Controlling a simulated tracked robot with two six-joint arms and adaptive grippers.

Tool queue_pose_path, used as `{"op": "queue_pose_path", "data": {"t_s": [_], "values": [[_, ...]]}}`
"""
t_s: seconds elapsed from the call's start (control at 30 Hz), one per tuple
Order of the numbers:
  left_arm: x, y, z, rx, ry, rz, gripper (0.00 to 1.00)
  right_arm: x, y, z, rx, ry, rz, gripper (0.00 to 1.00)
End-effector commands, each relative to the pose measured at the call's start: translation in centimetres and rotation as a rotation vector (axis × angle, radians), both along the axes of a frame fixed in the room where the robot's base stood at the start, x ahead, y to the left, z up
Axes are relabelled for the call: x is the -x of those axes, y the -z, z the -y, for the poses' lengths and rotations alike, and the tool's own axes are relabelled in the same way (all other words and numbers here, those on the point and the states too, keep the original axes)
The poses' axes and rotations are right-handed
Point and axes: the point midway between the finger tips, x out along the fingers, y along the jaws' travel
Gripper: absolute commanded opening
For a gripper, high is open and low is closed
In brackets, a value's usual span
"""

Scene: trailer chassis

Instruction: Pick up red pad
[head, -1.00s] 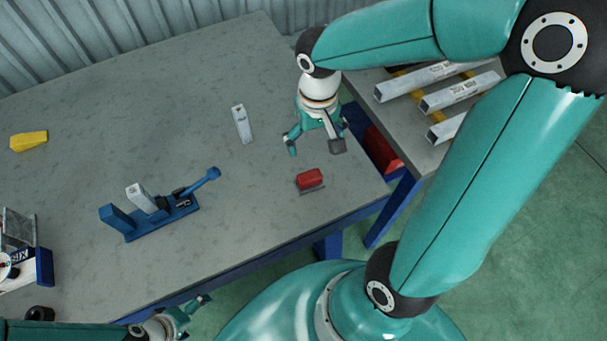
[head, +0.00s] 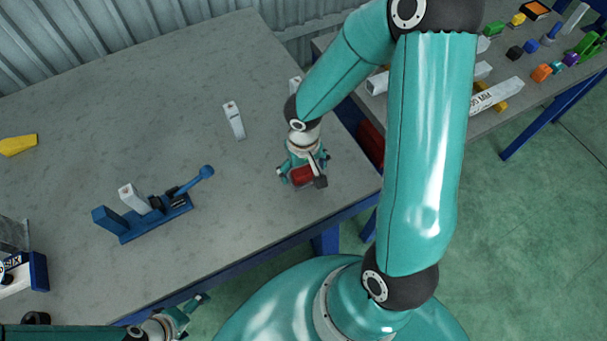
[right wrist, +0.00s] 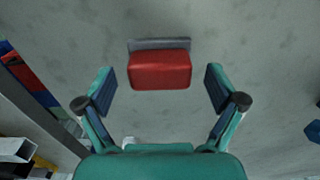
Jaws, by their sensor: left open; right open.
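The red pad (right wrist: 160,72) is a small red block with a grey strip along one edge, lying on the grey table. In the right wrist view it sits centred just beyond and between the fingertips of my right gripper (right wrist: 161,88), which is open and does not touch it there. In the head view my right gripper (head: 303,176) is over the red pad (head: 302,174) and partly hides it. My left gripper (head: 188,308) is open and empty at the bottom, beside the table's front edge.
A blue clamp-like fixture (head: 150,222) holding a light block stands on the table's left half. A light bar (head: 233,121) lies behind the pad. A yellow piece (head: 18,145) is at far left. A second table with metal tubes (head: 495,95) stands at right.

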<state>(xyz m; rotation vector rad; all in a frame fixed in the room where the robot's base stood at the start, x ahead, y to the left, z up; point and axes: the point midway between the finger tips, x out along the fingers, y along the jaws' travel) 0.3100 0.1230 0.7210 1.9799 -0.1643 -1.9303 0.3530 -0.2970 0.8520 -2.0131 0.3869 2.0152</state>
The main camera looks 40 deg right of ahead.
Motion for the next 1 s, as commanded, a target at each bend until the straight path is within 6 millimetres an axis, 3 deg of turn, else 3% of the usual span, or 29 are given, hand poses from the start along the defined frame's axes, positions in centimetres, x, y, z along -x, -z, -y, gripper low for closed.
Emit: {"op": "queue_pose_path", "data": {"t_s": [0.1,0.33,0.73,1.0], "values": [[0.01,0.22,0.00,0.000,0.000,0.000,1.00,0.04,0.94,-0.03,-0.001,0.001,-0.002,0.94],[0.01,0.20,0.00,0.000,0.000,0.000,1.00,-0.01,0.95,-0.03,-0.001,0.000,0.000,0.92],[0.01,0.20,0.00,0.000,0.000,0.000,1.00,-0.02,0.93,-0.02,0.000,0.000,0.000,0.25],[0.01,0.17,0.00,0.000,0.000,0.000,1.00,-0.03,0.85,0.00,0.000,0.001,0.001,0.24]]}}
